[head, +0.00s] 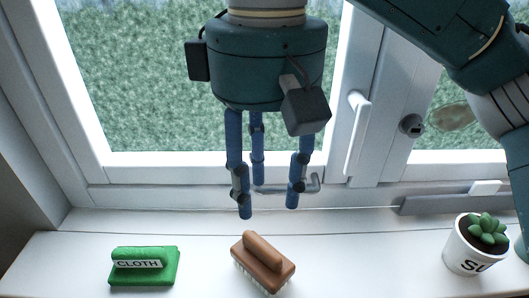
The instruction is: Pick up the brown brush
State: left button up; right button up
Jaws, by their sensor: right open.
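The brown brush (263,264) lies on the white window sill in the lower middle of the head view. It has a raised handle on top and pale bristles along its lower edge. My right gripper (266,205) hangs from above with its blue fingers pointing down. Its fingers are spread open and empty, and in the picture their tips are just above the brush. A gap shows between the fingertips and the brush, but the exact height is hard to tell. My left gripper is not in view.
A green block labelled CLOTH (143,266) lies on the sill (205,262) to the left of the brush. A white pot with a succulent (470,252) stands at the right. Behind is the window with its white handle (357,134) and a metal stay. The sill between these objects is clear.

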aim_at(267, 267)
jog(key=k, duration=2)
